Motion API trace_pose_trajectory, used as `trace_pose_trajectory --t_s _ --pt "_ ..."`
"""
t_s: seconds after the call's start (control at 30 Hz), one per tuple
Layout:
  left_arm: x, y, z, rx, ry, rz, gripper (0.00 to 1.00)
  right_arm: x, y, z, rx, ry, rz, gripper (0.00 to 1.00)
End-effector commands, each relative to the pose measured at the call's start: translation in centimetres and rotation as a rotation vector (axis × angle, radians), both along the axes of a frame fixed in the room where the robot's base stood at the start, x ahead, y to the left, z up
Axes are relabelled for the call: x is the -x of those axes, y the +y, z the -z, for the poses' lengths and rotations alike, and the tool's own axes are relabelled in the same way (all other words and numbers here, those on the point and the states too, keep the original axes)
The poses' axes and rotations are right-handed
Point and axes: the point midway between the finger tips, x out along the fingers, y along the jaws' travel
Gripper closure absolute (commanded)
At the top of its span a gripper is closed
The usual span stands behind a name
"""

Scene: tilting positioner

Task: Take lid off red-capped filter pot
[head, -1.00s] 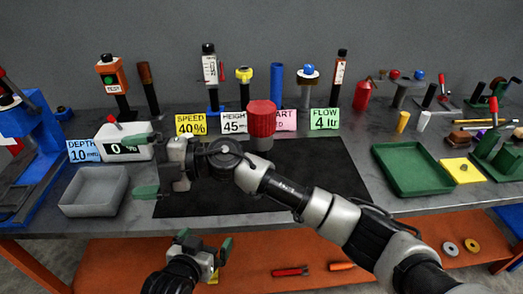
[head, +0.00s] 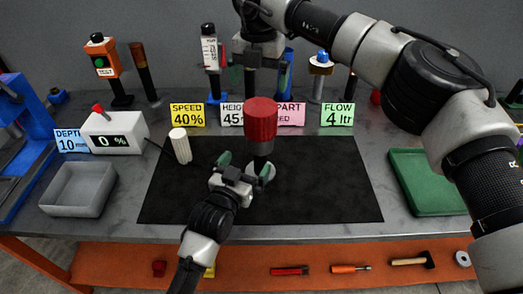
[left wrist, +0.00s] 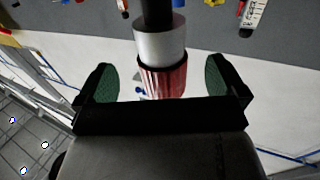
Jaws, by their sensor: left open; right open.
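The filter pot has a ribbed red cap (head: 260,118) above a dark and silver body (head: 262,150), standing upright at the middle of the black mat (head: 320,185). In the left wrist view, the red cap (left wrist: 163,82) and silver body (left wrist: 160,45) appear between the green fingers, apart from both. My left gripper (head: 247,165) is open just in front of the pot, below cap height; how deep the pot sits between its fingers is unclear. My right gripper (head: 260,72) is open, pointing down above and behind the red cap, its fingers partly hard to make out.
A white ribbed cylinder (head: 180,146) stands on the mat at left. A grey tray (head: 76,190) and a display box (head: 115,132) stand further left; a green tray (head: 425,183) is at right. Label cards line the back. The mat's right part is clear.

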Motion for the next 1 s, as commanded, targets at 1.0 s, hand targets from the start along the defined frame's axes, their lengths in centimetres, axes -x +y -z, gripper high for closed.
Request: trace_pose_trajectory --t_s 1.0 --pt "-8.1 -3.4 -0.1 0.0 0.0 0.0 0.15 0.0 0.0 0.1 -0.004 0.001 -0.002 0.0"
